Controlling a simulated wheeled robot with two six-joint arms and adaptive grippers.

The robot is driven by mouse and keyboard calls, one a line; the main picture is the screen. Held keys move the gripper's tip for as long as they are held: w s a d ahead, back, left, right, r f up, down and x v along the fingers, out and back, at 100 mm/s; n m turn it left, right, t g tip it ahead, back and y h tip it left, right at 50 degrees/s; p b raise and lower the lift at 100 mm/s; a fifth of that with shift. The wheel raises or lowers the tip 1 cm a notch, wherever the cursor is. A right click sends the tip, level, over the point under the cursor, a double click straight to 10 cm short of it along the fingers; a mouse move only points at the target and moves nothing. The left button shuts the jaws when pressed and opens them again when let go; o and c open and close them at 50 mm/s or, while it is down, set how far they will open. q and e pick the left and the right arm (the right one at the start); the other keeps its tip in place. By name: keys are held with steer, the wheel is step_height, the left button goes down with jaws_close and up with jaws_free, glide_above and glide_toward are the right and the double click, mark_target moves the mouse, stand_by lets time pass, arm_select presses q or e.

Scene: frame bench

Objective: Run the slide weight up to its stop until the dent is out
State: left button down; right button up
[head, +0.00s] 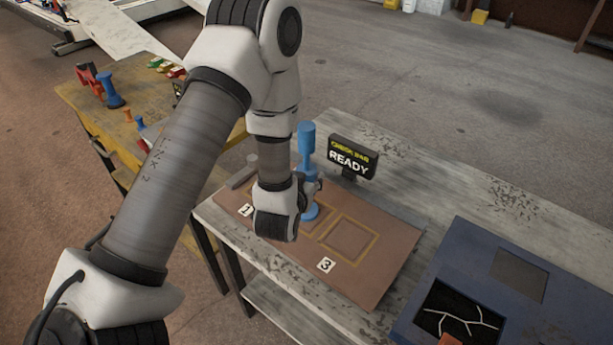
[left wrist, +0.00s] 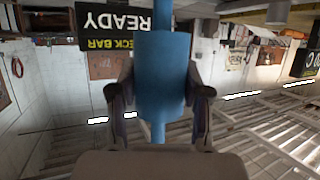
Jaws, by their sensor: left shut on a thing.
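A blue slide hammer (head: 307,140) stands upright on a brown panel (head: 380,278) in the head view. Its wide top shows above my gripper and its round foot (head: 311,212) below. My left gripper (head: 312,186) reaches in from the left and is shut around the tool's middle. In the left wrist view, the thick blue slide weight (left wrist: 160,75) sits between the two fingers of my left gripper (left wrist: 160,98), with narrower rod showing beyond it. My gripper hides part of the shaft and panel; the dent under the foot cannot be made out. My right gripper is out of view.
A black check bar sign (head: 353,158) reading READY stands just behind the panel. Outlined squares and number tags mark the panel. A dark blue piece (head: 480,245) with openings lies at right. A yellow table (head: 90,105) with clamps and small tools stands at left.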

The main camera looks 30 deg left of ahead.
mark_target(306, 161)
arm_select(q)
steer(key=shift+f+b, duration=1.65)
steer(key=shift+f, duration=0.5)
steer(key=c, duration=0.9)
jaws_free()
steer(key=shift+f, duration=0.15)
steer(key=shift+c, duration=0.2)
steer(key=o, duration=0.5)
steer(key=shift+r, duration=0.2)
step_height(306, 161, up, 10)
steer(key=shift+f, duration=0.1)
